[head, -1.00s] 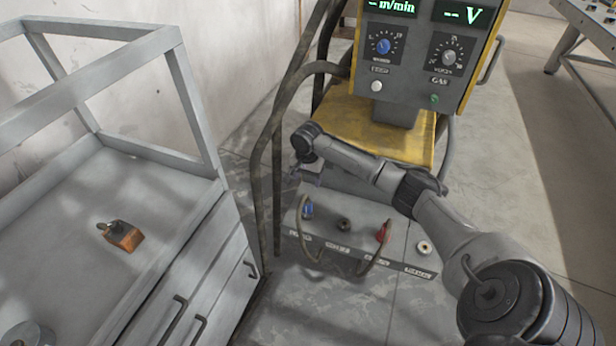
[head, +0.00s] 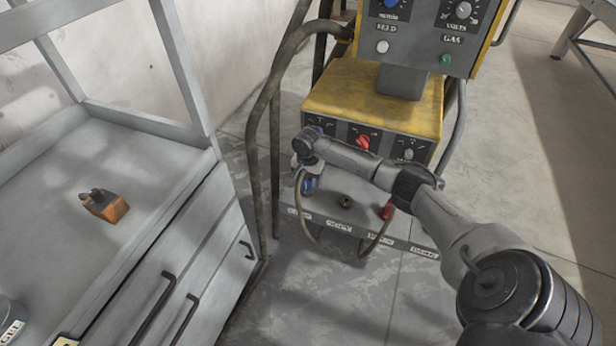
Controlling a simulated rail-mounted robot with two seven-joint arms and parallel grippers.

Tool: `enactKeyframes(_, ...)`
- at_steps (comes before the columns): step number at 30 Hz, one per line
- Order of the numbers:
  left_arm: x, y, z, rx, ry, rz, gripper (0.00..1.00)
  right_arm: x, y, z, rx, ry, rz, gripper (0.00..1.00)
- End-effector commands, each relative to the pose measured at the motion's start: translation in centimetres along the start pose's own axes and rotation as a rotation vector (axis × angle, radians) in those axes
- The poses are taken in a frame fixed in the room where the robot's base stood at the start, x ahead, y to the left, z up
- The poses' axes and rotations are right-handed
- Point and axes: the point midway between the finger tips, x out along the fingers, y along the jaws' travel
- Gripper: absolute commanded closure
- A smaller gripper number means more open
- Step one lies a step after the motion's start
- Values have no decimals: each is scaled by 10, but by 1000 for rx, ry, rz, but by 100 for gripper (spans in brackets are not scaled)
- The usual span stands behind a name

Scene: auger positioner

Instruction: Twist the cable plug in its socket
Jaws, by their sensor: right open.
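A blue cable plug (head: 310,184) sits in the leftmost socket of the low grey socket panel (head: 345,217) at the foot of the welding machine. A red cable plug (head: 388,210) sits further right on the same panel. A dark, bare socket (head: 345,200) lies between them. Brown cables hang from both plugs. My right gripper (head: 304,171) is open, pointing down right at the blue plug and partly covering it. I cannot tell whether its fingers touch the plug. My left gripper is not in view.
The yellow-topped machine (head: 370,95) stands behind the panel, with knobs on its front. A dark pipe frame (head: 274,130) rises close to the left. A grey workbench (head: 60,255) with an orange-brown block (head: 107,208) fills the left side.

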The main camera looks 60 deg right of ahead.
Motion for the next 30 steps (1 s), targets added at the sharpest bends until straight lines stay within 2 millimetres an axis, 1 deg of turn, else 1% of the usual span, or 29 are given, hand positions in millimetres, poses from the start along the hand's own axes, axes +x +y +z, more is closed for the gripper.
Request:
enactKeyframes(9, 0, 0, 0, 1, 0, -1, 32, 1, 0, 0, 0, 0, 0, 32)
enactKeyframes(11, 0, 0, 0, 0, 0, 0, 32, 1, 0, 0, -1, 0, 0, 37)
enactKeyframes(27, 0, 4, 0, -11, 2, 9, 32, 1, 0, 0, -1, 0, 0, 88)
enactKeyframes(30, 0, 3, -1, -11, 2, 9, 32, 1, 0, 0, 1, 0, 0, 89)
